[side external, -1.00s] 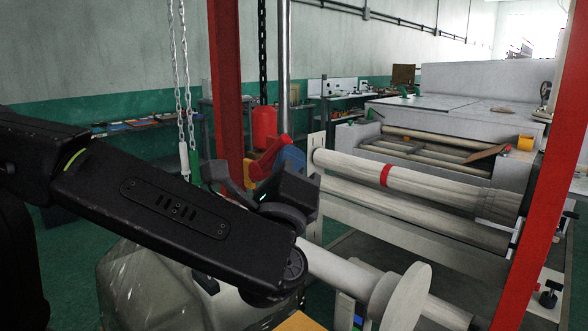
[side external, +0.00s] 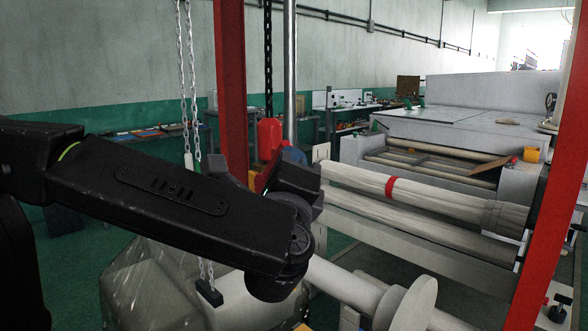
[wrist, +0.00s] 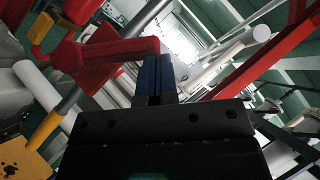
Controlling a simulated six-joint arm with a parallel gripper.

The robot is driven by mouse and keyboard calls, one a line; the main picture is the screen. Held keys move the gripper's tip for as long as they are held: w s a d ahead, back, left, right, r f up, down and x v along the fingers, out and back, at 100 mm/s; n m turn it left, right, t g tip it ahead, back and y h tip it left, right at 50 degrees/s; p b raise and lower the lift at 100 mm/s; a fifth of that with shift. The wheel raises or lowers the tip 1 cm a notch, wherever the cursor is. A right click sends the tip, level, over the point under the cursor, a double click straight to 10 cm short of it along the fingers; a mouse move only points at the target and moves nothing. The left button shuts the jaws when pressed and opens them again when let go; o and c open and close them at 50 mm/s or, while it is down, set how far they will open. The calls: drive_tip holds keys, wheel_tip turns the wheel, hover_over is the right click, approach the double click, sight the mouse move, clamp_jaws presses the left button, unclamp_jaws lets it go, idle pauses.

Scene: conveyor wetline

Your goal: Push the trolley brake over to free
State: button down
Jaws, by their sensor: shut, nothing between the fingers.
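A red lever (wrist: 100,55), likely the trolley brake, fills the left of the wrist view. The rest of the lever is hidden there. I cannot read any brake marking.
A red upright (side external: 231,80) and a metal pole stand close by. A red container (side external: 270,138) hangs on a black chain. Pale chains (side external: 188,80) hang at left. Rollers (side external: 430,200) lie to the right, and a yellow part (wrist: 28,160) shows low left in the wrist view.

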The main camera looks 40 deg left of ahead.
sight(281, 144)
drive_tip(key=a+r+n+g, duration=0.2)
drive_tip(key=n+g, duration=0.1)
drive_tip(key=shift+a+r+n, duration=0.1)
drive_tip(key=shift+r+n, duration=0.1)
drive_tip(key=shift+n, duration=0.1)
drive_tip(key=shift+a+r+n+g+h, duration=0.45)
drive_tip(key=shift+a+n+g, duration=0.1)
drive_tip(key=shift+a+n, duration=0.2)
drive_tip(key=shift+a+r+n+g+h, duration=0.35)
drive_tip(key=shift+a+n+g+h, duration=0.15)
drive_tip(key=shift+a+n, duration=0.25)
